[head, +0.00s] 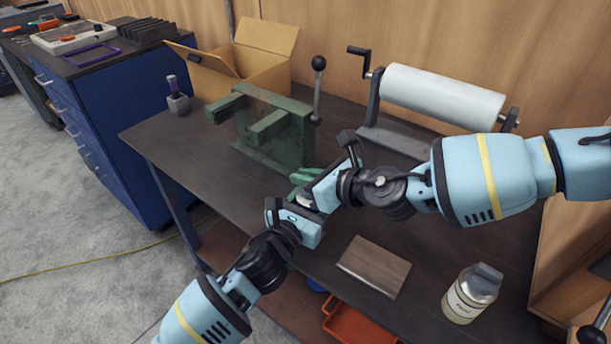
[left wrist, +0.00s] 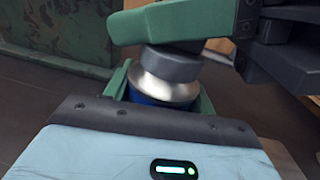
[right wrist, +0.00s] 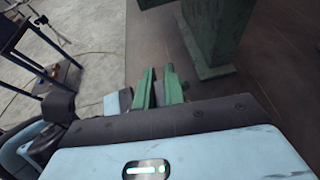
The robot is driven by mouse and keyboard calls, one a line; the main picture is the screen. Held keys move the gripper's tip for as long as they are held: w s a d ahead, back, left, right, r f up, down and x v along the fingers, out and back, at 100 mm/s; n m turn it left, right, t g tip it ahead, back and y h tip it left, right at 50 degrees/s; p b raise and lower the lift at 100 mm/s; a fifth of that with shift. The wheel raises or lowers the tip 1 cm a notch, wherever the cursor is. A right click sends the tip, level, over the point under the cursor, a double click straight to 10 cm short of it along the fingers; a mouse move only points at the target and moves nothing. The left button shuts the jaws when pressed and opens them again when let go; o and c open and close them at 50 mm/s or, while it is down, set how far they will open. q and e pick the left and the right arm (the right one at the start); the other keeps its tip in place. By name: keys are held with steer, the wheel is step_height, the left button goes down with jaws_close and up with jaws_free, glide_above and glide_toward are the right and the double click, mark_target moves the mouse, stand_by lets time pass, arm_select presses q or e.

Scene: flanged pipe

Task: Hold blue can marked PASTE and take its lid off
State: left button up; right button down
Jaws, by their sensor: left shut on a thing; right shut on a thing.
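The blue can (left wrist: 160,97) shows in the left wrist view, with a silver shoulder and a grey lid (left wrist: 172,66) on top. My left gripper (left wrist: 163,90) is shut around the can's body, a green finger on each side. My right gripper (head: 306,181) is shut on the lid; its green finger shows above in the left wrist view. In the head view my left gripper (head: 302,207) meets the right one over the bench, and the two mostly hide the can. I cannot see the PASTE marking. In the right wrist view the green fingers (right wrist: 158,88) are close together.
A green vise-like fixture (head: 272,130) stands behind the grippers on the dark bench (head: 190,150). A cardboard box (head: 250,70) and a white roll on a stand (head: 440,95) are at the back. A wooden block (head: 374,266) and a cream can (head: 470,292) are at the front right.

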steer(key=shift+r, duration=0.15)
steer(key=shift+r, duration=0.65)
steer(key=shift+r, duration=0.3)
steer(key=shift+r, duration=2)
arm_select(q)
steer(key=o, duration=1.5)
steer(key=shift+c, duration=0.2)
steer(key=v, duration=1)
steer(key=shift+s+a+f, duration=0.1)
steer(key=shift+s+a, duration=0.15)
steer(key=shift+s, duration=0.05)
arm_select(e)
steer(key=shift+r, duration=0.5)
arm_select(q)
steer(key=shift+s+a, duration=0.3)
steer(key=shift+s, duration=0.3)
